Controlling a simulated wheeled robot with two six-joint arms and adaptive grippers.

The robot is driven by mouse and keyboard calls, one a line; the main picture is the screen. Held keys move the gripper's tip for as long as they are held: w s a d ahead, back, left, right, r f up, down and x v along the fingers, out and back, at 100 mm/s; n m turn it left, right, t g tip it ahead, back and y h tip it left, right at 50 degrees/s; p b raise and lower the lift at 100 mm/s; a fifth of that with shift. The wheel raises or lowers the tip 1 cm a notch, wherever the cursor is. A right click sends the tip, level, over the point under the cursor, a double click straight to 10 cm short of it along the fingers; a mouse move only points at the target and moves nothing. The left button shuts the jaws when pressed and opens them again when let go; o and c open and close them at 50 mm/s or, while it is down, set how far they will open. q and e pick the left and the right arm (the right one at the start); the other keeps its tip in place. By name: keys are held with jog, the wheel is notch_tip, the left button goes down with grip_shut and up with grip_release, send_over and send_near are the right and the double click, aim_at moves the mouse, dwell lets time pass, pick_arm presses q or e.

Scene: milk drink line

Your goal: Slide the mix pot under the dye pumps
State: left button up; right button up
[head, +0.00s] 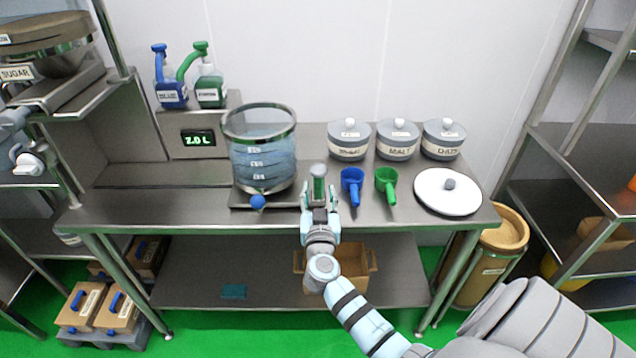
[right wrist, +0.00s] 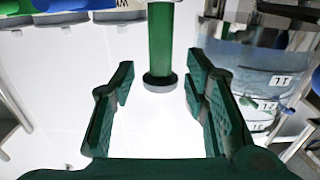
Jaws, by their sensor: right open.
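The mix pot (head: 262,160), a clear vessel with a metal rim and bluish contents, stands on the table on a low dark base (head: 285,198) with a blue knob (head: 258,202) in front. An upright green handle (head: 318,184) with a grey cap stands just right of it. My right gripper (head: 319,200) is open at this handle. In the right wrist view the handle (right wrist: 161,40) lies between and just beyond the spread fingers (right wrist: 158,85), with no clear contact. The blue dye pump (head: 172,93) and green dye pump (head: 209,91) stand up left of the pot. My left gripper is out of view.
A box with a "2.0 L" display (head: 198,139) is below the pumps. Bare tabletop (head: 150,174) lies left of the pot. A blue scoop (head: 352,180), a green scoop (head: 387,180), labelled jars (head: 397,148) and a white lid (head: 440,195) stand to the right.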

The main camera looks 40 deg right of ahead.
aim_at(319, 184)
jog(key=b+x, duration=0.1)
jog(key=x, duration=0.4)
jog(key=shift+f, duration=0.2)
jog(key=shift+w+d+r, duration=0.15)
jog(key=shift+w+d, duration=0.1)
jog(key=shift+w, duration=0.1)
